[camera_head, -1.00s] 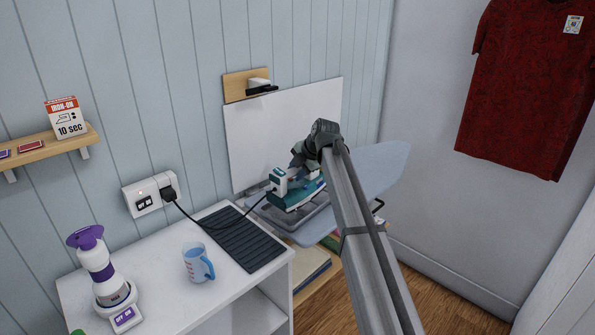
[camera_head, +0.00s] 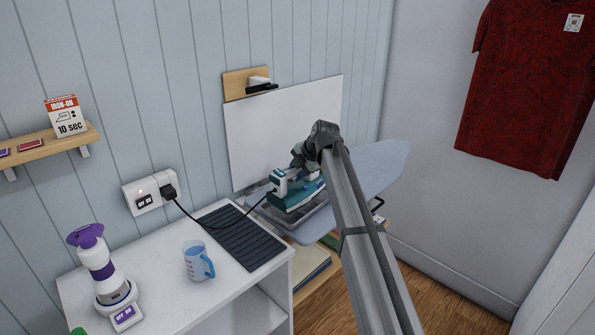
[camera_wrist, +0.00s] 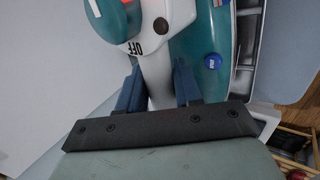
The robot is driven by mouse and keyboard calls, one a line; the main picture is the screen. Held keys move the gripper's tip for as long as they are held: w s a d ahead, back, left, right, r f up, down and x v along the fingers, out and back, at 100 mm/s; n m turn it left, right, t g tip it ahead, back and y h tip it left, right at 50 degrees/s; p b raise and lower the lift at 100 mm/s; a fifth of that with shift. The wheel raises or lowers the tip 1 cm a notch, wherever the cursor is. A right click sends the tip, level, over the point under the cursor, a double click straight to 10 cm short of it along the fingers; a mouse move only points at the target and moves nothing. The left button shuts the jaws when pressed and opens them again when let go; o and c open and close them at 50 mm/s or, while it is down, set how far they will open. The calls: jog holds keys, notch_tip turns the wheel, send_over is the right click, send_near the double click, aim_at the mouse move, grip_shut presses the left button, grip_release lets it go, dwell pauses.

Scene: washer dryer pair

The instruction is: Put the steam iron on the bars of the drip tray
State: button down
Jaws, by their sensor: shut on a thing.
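The teal and white steam iron (camera_head: 290,198) is in my gripper (camera_head: 302,165), just above or on a grey metal tray (camera_head: 318,221) at the near end of the ironing board. I cannot tell whether the iron touches this tray. In the wrist view, the blue fingers of my gripper (camera_wrist: 158,88) are shut on the white handle of the iron (camera_wrist: 211,45). Part of the grey slotted tray (camera_wrist: 247,45) shows at the right there. A black ribbed mat or tray (camera_head: 245,238) lies on the white cabinet, left of the iron. The iron's underside is hidden.
A black cord (camera_head: 205,227) runs from the wall socket (camera_head: 149,195) over the black ribbed piece to the iron. A blue measuring jug (camera_head: 197,262) and a purple and white bottle (camera_head: 101,265) stand on the white cabinet (camera_head: 170,310). A white panel (camera_head: 285,125) stands behind the iron.

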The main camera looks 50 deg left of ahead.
jog(key=shift+f, duration=0.25)
dwell(0.4)
jog(key=c, duration=0.7)
grip_release()
jog(key=shift+f, duration=0.15)
jog(key=shift+d, duration=0.1)
jog(key=v, duration=1.4)
